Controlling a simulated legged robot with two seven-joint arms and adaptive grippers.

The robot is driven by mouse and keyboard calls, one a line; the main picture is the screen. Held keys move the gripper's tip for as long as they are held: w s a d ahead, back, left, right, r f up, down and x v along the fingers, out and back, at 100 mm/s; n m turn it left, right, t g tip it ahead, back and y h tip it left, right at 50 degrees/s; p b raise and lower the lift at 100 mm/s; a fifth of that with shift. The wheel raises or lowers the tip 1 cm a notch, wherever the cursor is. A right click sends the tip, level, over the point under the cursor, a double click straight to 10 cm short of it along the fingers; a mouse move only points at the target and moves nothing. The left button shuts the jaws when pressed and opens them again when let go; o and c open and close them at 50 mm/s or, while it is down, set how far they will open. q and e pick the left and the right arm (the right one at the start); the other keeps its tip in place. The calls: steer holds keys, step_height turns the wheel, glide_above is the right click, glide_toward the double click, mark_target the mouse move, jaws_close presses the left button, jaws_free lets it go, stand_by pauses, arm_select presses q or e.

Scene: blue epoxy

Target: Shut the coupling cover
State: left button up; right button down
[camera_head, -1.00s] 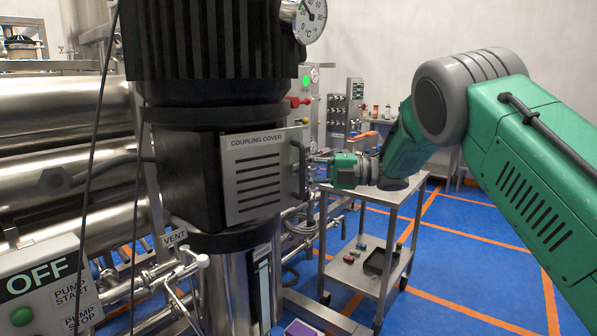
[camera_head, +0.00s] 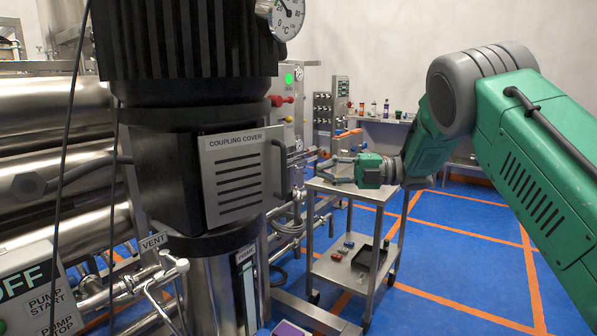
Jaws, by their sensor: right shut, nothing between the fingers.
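The coupling cover (camera_head: 238,178) is a slotted grey metal plate with a dark bar handle (camera_head: 283,168) at its right side. It stands in front of the black housing (camera_head: 170,180) below the motor. Its right edge stands out toward the gripper side, and I cannot tell how wide any gap behind it is. My right gripper (camera_head: 322,171) is to the right of the handle, fingers pointing left, shut and empty. It appears apart from the handle. My left gripper is not in view.
A steel trolley (camera_head: 340,272) with a black tray (camera_head: 369,257) stands behind and below my right gripper. Steel pipes and a vent valve (camera_head: 175,262) are below the cover. A pump control panel (camera_head: 40,290) is at lower left. Blue floor at right is open.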

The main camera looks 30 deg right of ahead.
steer(key=s+a+m+t+h+p, duration=0.3)
steer(key=s+m+t+h+p, duration=0.75)
steer(key=m, duration=1.45)
steer(key=w+a+g+y, duration=0.1)
steer(key=w+a+g, duration=0.2)
steer(key=w, duration=0.7)
steer(key=shift+a+r+b, duration=0.15)
steer(key=shift+a+b, duration=0.15)
steer(key=shift+a, duration=0.8)
steer(key=shift+w+y, duration=0.15)
steer(key=shift+y, duration=0.1)
